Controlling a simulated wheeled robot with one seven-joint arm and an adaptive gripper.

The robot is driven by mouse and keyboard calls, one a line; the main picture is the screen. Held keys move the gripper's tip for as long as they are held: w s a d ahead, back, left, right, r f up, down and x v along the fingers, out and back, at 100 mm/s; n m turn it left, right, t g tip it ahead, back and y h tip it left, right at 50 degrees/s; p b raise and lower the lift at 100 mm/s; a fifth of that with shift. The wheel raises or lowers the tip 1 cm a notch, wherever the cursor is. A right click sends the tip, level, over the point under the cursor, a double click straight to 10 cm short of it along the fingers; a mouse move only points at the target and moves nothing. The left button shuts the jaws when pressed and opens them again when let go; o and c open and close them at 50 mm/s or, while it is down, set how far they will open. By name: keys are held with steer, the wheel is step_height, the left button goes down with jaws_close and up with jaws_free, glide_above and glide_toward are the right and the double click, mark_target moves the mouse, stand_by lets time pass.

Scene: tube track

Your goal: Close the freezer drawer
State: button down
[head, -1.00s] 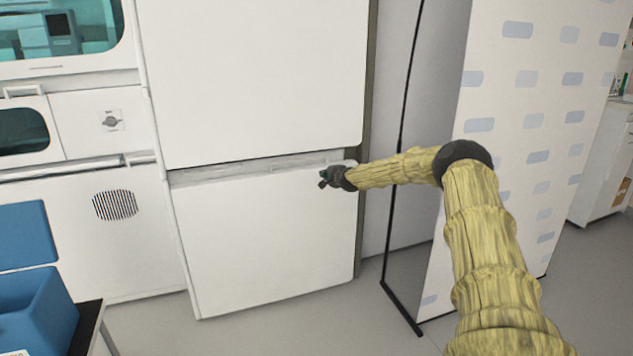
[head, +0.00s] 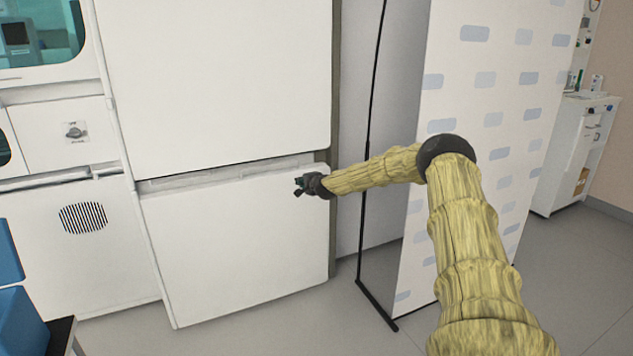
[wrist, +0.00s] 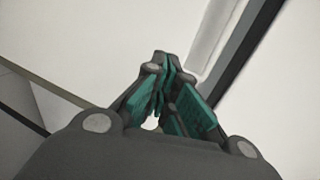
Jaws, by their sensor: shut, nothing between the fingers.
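The freezer drawer (head: 235,250) is the white lower front of the tall white cabinet in the head view. A grey gap with a ledge shows along its top edge, below the upper door (head: 215,80). My gripper (head: 299,187) is at the drawer's upper right part, its dark fingers pointing left. I cannot tell whether it touches the front. In the wrist view my gripper (wrist: 163,75) is shut and empty, with teal pads close together and pale surfaces beyond.
A patterned white panel (head: 480,130) with a dark frame stands right of the cabinet. White lab equipment (head: 70,220) is on the left, with blue boxes (head: 15,320) at the lower left. Grey floor (head: 270,330) lies in front of the drawer.

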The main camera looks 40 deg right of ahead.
steer(key=p+v, duration=0.2)
steer(key=v, duration=0.7)
steer(key=shift+a+f, duration=0.1)
steer(key=shift+a, duration=0.1)
